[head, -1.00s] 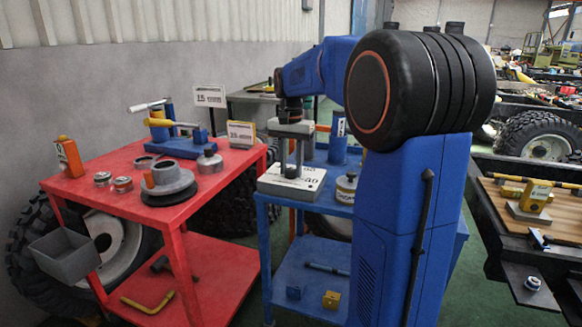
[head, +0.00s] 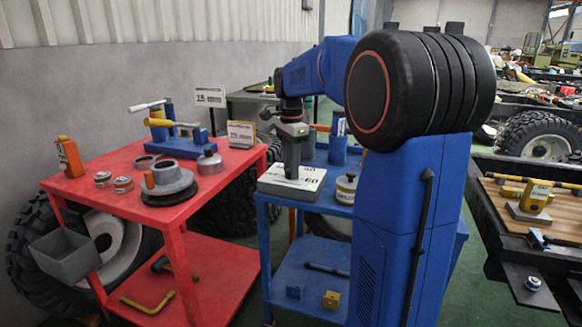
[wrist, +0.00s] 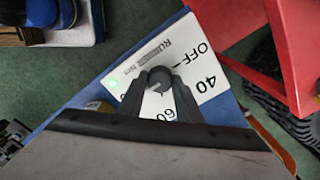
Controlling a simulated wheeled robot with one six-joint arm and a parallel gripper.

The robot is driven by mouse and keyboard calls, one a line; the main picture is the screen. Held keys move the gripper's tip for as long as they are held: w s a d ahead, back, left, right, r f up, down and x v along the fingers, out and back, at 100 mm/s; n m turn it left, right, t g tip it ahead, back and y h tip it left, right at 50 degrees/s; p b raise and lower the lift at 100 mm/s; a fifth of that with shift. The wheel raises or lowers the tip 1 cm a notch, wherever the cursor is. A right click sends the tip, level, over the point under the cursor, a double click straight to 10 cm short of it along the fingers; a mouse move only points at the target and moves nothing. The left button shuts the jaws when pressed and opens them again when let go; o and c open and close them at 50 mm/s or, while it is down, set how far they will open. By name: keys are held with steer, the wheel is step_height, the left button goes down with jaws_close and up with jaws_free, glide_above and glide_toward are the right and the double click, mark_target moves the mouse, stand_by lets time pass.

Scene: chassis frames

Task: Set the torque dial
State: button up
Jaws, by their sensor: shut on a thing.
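The torque dial is a small dark grey round knob (wrist: 158,80) on a white panel (wrist: 211,62) in the wrist view. The panel carries the marks OFF, 40 and 60, some other print, and a small green light. My gripper (wrist: 158,88) is shut on the knob, one dark finger on each side. Which mark the knob points at is unclear. In the head view the panel (head: 278,182) lies on the blue cart (head: 330,204), and my gripper (head: 291,172) reaches down onto it. The knob is hidden there.
A red cart (head: 215,192) to the left holds an orange bottle (head: 70,156), tins and a grey flanged part (head: 170,181).

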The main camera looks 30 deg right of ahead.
steer(key=shift+r, duration=0.1)
stand_by(0.5)
steer(key=o, duration=1)
steer(key=shift+o, duration=0.2)
step_height(320, 180, up, 17)
steer(key=shift+r, duration=0.15)
